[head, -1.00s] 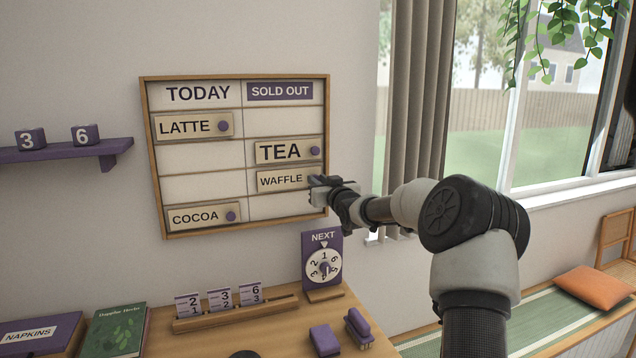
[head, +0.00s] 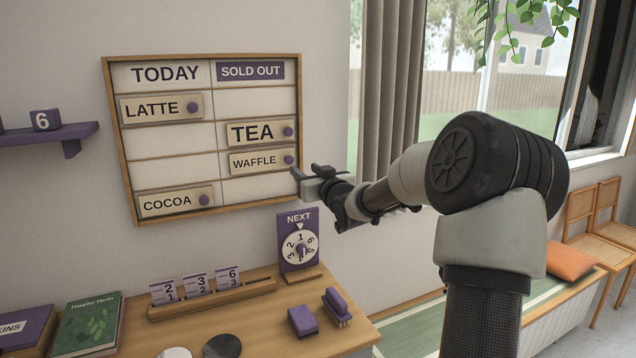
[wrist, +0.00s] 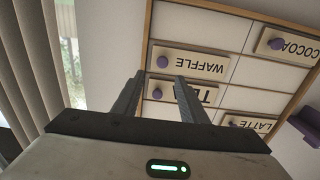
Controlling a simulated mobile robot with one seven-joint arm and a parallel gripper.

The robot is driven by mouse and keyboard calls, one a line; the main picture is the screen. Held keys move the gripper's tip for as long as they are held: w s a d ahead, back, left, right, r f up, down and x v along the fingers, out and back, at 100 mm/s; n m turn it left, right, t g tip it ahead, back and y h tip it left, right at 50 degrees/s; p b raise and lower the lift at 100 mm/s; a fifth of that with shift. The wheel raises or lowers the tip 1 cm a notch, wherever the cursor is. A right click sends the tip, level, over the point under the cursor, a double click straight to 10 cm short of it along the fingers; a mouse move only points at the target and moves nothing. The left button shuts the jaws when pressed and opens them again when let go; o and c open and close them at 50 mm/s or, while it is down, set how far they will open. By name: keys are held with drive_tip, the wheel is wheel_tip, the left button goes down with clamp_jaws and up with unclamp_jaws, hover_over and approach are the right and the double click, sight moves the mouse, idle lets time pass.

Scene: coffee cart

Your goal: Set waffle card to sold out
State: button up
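The waffle card (head: 255,161) sits in the SOLD OUT column of the menu board (head: 213,56), in the row below the tea card (head: 252,132). Its purple knob is uncovered at its right end. In the wrist view the waffle card (wrist: 205,64) appears upside down, apart from the fingers. My gripper (head: 304,178) is beside the board's right edge, a little right of and below the knob. In the wrist view my gripper (wrist: 158,85) has its two fingers spread, with nothing held between them.
The latte card (head: 152,107) and cocoa card (head: 167,202) are in the TODAY column. Below the board, a NEXT dial (head: 299,246), a card rack (head: 214,300) and small purple items stand on the wooden counter. A curtain (head: 391,90) hangs to the right.

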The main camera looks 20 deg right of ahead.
drive_tip(key=s, duration=0.7)
drive_tip(key=shift+s, duration=0.4)
